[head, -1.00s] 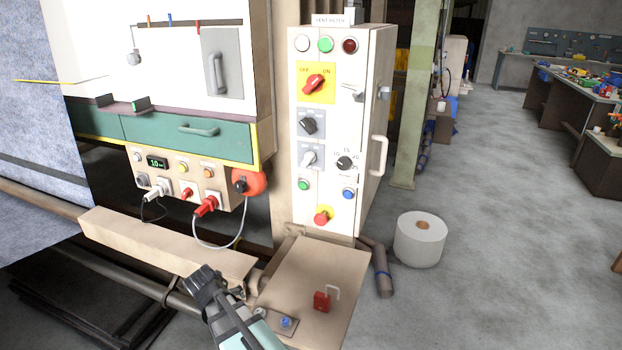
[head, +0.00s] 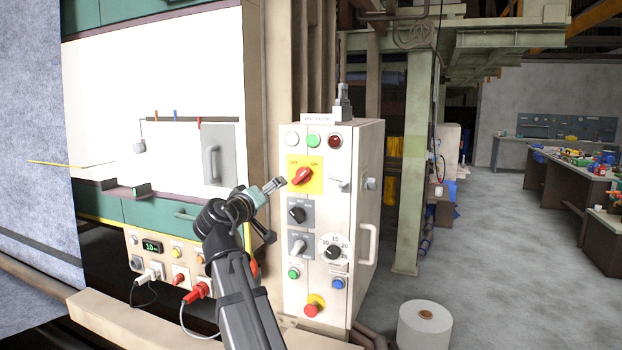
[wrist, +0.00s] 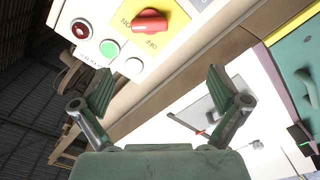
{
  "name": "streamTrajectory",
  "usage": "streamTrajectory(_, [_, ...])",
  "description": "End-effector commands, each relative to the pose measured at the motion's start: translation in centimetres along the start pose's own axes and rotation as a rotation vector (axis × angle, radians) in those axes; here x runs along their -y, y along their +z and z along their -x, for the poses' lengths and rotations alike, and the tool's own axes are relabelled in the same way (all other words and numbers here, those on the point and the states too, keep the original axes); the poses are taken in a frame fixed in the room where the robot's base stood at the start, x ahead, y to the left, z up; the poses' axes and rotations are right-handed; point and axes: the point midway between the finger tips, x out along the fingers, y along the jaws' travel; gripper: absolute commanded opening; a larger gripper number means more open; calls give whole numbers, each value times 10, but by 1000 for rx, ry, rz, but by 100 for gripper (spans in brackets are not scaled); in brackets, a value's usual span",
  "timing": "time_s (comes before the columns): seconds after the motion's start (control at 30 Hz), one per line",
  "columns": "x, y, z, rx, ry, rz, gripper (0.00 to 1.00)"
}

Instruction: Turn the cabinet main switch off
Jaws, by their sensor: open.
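The main switch (head: 302,176) is a red rotary knob on a yellow plate (head: 317,186), high on the front of the beige cabinet (head: 343,262). Its handle tilts up to the right, toward the ON mark; OFF is at the upper left. The knob also shows near the top of the wrist view (wrist: 150,22), upside down. My gripper (head: 277,184) is just left of the yellow plate. In the wrist view my gripper (wrist: 162,88) has its two fingers wide apart with nothing between them. The knob lies beyond the fingertips, apart from them.
White, green and dark red buttons (head: 313,140) sit above the switch. Black and grey rotary knobs (head: 297,214) and a red mushroom button (head: 313,307) are below it. A grey lever (head: 339,184) is to its right. A white roll (head: 425,326) stands on the floor.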

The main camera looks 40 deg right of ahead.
Motion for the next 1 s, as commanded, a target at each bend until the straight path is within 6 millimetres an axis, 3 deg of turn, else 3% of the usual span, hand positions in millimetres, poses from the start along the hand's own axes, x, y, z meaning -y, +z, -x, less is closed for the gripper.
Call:
streamTrajectory(0.1, [-14,-7,-2,-10,25,-3,98])
streamTrajectory(0.33, [-16,-9,-25,-9,27,-1,98])
streamTrajectory(1.0, [-19,-10,-150,-9,25,-2,98])
